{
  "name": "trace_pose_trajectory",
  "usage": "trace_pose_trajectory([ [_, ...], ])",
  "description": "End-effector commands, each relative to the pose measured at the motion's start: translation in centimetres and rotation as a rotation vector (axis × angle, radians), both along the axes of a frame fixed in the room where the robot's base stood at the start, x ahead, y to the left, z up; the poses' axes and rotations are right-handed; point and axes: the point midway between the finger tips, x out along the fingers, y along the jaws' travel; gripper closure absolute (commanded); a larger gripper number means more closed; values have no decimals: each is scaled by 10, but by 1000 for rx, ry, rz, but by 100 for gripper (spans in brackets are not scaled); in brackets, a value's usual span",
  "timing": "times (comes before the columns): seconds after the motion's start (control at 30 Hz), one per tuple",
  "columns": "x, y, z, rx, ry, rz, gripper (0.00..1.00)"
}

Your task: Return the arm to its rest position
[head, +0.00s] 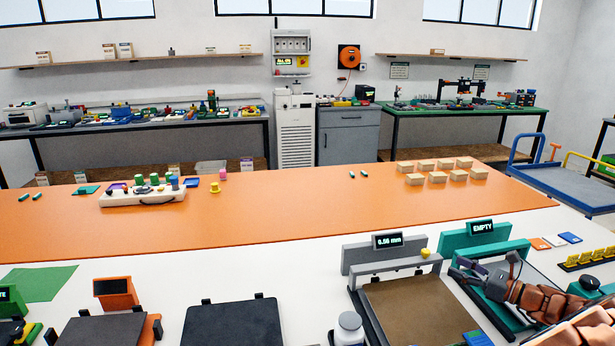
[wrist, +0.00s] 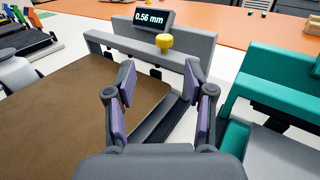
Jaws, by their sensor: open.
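My gripper (wrist: 163,92) is open in the wrist view, with its two purple-padded fingers apart and nothing between them. Beyond the fingers is the grey printer (wrist: 105,42) with a display reading 0.56 mm and a yellow knob-like piece (wrist: 165,43) on its crossbar. Its brown bed (wrist: 60,105) lies at the left below the fingers. In the head view my gripper (head: 468,268) is at the right, near the teal printer (head: 458,250) whose display reads EMPTY. My arm reaches in from the lower right corner. The fingertips are small and partly unclear there.
The grey printer's brown bed (head: 412,308) is left of my arm. A white bottle (head: 349,330) stands at the front. Yellow pieces in a black rack (head: 590,258) sit at the right. The orange mat (head: 290,215) behind is largely clear, with several wooden blocks (head: 437,177).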

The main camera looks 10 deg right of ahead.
Motion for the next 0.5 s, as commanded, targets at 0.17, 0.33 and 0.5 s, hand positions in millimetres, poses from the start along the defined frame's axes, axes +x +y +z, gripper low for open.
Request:
trace_pose_trajectory([
  [0.17,10,59,34,-63,-44,124,46],
  [0.33,9,134,67,-156,-93,285,46],
  [0.5,-7,205,94,-259,-145,445,46],
])
